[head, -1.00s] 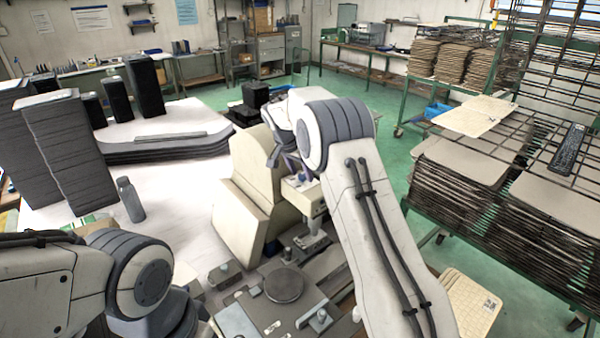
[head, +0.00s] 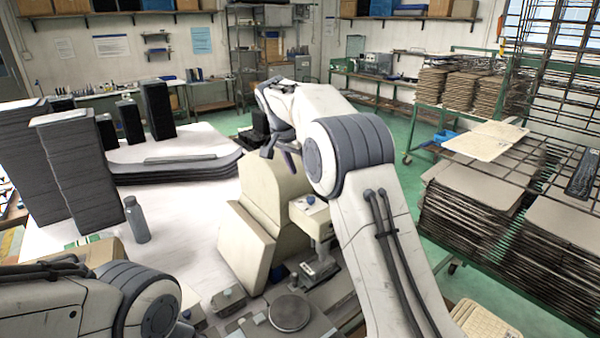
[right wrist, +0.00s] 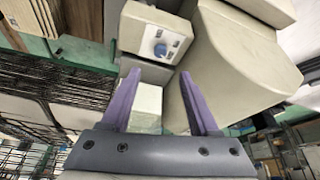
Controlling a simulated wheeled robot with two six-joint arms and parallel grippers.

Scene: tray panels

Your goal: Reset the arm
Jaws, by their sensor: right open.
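My right arm (head: 390,255) rises from the lower right and bends over at its elbow beside the cream machine. My right gripper (head: 285,155) is partly hidden behind the arm in the head view, above the machine's top. In the right wrist view its two purple fingers (right wrist: 160,95) are spread apart with nothing between them. My left arm (head: 90,305) shows at the lower left; its gripper is outside the frame.
The cream machine (head: 262,195) with a small blue-knobbed head (head: 311,205) stands close by my right arm. Dark panel stacks (head: 80,170) and a grey bottle (head: 136,219) stand on the white table (head: 185,235). Racks with panels (head: 470,200) fill the right side.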

